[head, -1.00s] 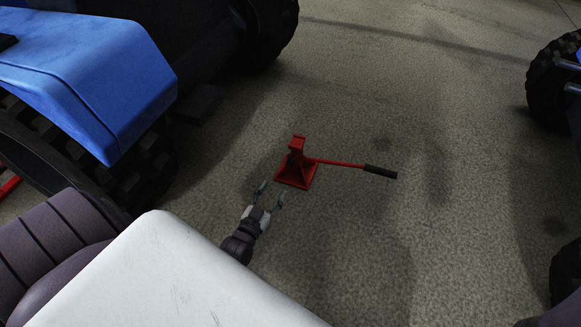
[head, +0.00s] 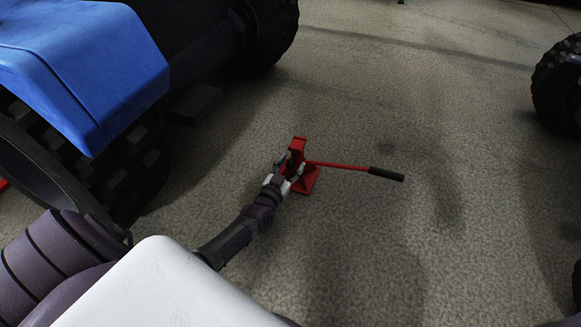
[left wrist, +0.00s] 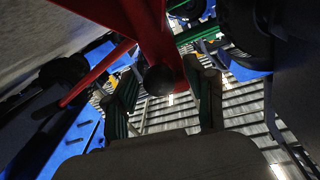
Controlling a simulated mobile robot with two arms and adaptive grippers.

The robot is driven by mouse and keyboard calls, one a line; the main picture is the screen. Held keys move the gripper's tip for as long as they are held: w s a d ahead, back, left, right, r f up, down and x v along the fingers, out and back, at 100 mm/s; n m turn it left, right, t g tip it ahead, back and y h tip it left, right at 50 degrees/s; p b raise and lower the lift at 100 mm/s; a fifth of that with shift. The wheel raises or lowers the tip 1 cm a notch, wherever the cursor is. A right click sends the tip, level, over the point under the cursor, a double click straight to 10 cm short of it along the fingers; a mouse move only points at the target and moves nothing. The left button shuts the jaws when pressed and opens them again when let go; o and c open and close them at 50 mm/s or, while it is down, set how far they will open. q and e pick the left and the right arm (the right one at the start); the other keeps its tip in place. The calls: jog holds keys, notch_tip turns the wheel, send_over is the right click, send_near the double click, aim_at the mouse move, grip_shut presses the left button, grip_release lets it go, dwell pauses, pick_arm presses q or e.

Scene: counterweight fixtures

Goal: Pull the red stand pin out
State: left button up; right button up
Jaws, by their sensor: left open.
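The red stand (head: 298,147) stands upright on the floor, with a red lever running right to a dark grip (head: 386,174). No separate pin can be told apart in the head view. My left gripper (head: 289,168) is open at the stand's near side and hides part of its body. In the left wrist view, the red stand (left wrist: 152,35) rises between and beyond the open fingers of my left gripper (left wrist: 166,88). A dark round end (left wrist: 160,80) lies between the fingertips; I cannot tell whether it is the pin. My right gripper does not show.
A blue tractor (head: 85,60) with large dark tyres stands at the left. Another dark tyre (head: 560,85) is at the right edge. The concrete floor (head: 400,110) around the stand and beyond the lever is clear.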

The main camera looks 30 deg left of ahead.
aim_at(290, 167)
pick_arm(q)
grip_shut()
jog(key=s+p, duration=0.2)
jog(key=s, duration=0.1)
jog(key=shift+d+r+p, duration=0.15)
jog(key=shift+d+p, duration=0.2)
jog(key=shift+p, duration=0.05)
jog(key=shift+s, duration=0.2)
jog(key=shift+f, duration=0.2)
grip_release()
jog(key=shift+w, duration=0.1)
